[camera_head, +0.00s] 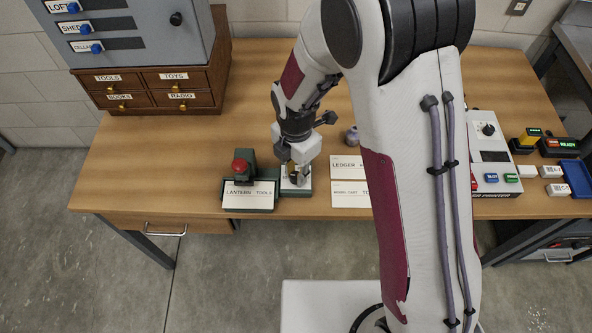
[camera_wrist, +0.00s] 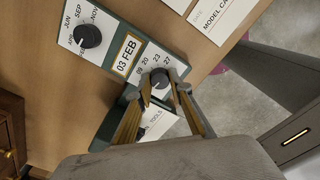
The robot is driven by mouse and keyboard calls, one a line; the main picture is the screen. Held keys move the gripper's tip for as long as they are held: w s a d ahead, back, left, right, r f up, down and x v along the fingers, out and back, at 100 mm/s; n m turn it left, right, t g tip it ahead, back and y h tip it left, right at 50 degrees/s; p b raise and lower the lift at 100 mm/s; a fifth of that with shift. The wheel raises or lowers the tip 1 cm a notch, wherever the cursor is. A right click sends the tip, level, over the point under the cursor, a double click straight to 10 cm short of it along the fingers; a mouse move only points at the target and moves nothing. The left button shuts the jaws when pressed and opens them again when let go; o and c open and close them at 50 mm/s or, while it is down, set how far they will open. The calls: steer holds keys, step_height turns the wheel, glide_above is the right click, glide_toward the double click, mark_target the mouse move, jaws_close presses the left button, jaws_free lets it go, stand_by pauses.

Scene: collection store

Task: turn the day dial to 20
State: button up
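The day dial (camera_wrist: 158,78) is a small dark round knob on a white plate with day numbers such as 20, 23 and 27 around it. It belongs to a green-edged date unit whose window (camera_wrist: 127,55) reads 03 FEB. My gripper (camera_wrist: 161,86) has its two brownish fingers apart, pointing at the dial, one on either side of it in the wrist view. I cannot tell whether the fingertips touch the knob. In the head view my gripper (camera_head: 296,172) is down over the date unit (camera_head: 297,187) and hides most of it.
The month dial (camera_wrist: 87,37) is on the same unit. Beside it is a green tray with a LANTERN TOOLS card (camera_head: 248,194) and a red-knobbed stamp (camera_head: 241,167). Paper cards (camera_head: 350,194) lie to the right. A drawer cabinet (camera_head: 150,90) stands back left. The left tabletop is clear.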

steer(key=shift+m, duration=0.4)
jaws_close()
steer(key=m, duration=0.8)
steer(key=shift+m, duration=0.3)
steer(key=m, duration=0.4)
steer(key=shift+m, duration=0.4)
steer(key=m, duration=0.4)
steer(key=shift+m, duration=0.4)
steer(key=o, duration=0.9)
jaws_free()
steer(key=shift+o, duration=0.2)
